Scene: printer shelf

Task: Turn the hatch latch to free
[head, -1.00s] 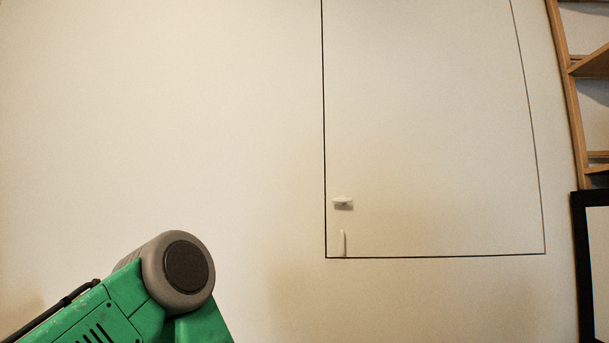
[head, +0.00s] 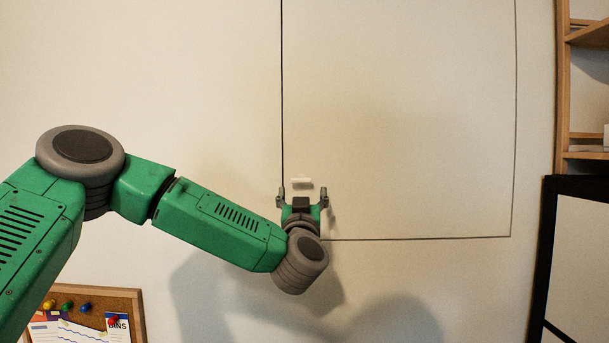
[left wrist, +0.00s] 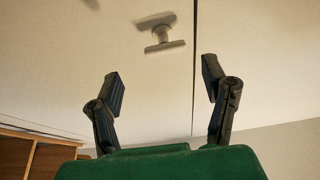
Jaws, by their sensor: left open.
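The hatch (head: 400,110) is a pale panel in the wall, outlined by a thin dark seam. Its latch (head: 302,181) is a small white bar lying level near the lower left corner. My left gripper (head: 302,196) is open and empty, its fingers spread either side of and just below the latch. In the left wrist view the latch (left wrist: 158,32) stands out from the panel beyond the open fingertips (left wrist: 162,80), apart from them. My right gripper is not in view.
A corkboard (head: 127,301) with papers and several pins is at the lower left. A wooden shelf (head: 562,90) and a black-framed panel (head: 548,255) stand at the right. The wall around the hatch is otherwise bare.

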